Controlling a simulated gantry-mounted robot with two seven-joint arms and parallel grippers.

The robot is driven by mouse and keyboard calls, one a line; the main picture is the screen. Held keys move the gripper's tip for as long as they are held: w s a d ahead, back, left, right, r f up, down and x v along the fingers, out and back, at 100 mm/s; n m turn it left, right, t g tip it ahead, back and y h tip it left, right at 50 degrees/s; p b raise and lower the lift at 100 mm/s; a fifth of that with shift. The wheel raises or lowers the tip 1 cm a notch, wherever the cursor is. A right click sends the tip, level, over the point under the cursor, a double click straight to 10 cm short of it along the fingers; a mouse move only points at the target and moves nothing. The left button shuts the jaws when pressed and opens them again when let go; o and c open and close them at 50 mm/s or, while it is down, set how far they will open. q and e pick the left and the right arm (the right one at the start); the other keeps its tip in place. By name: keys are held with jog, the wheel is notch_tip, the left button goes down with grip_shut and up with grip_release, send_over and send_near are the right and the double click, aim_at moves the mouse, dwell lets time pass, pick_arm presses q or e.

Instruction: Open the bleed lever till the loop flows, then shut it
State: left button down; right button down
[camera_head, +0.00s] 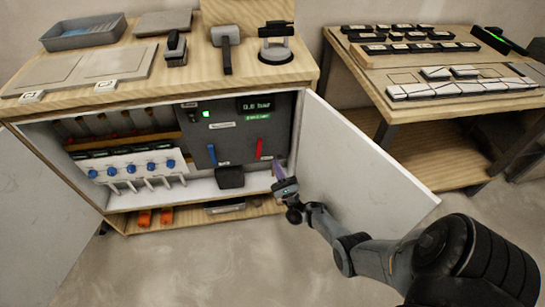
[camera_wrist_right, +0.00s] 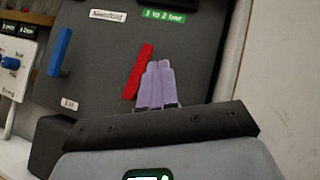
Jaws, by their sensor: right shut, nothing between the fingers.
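A dark panel (camera_head: 232,140) inside the open cabinet carries a red lever (camera_head: 259,148) and a blue lever (camera_head: 212,154). The red lever stands tilted, its top leaning right, also in the right wrist view (camera_wrist_right: 138,70). The blue lever (camera_wrist_right: 60,51) is left of it. I cannot read which is the bleed lever. A display (camera_head: 258,104) appears to read 0.8 bar. My right gripper (camera_head: 277,166) is shut and empty, its purple fingertips (camera_wrist_right: 157,82) just right of the red lever's lower part; contact cannot be told. My left gripper is out of view.
The open right door (camera_head: 360,160) stands beside my right arm. Blue-knobbed valves (camera_head: 130,168) are left of the panel, and a black box (camera_head: 230,177) is below it. A green label reading 1 to 2 bar (camera_wrist_right: 171,16) is above the red lever.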

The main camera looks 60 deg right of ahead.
jog(key=shift+v, duration=0.95)
jog(key=shift+w, duration=0.1)
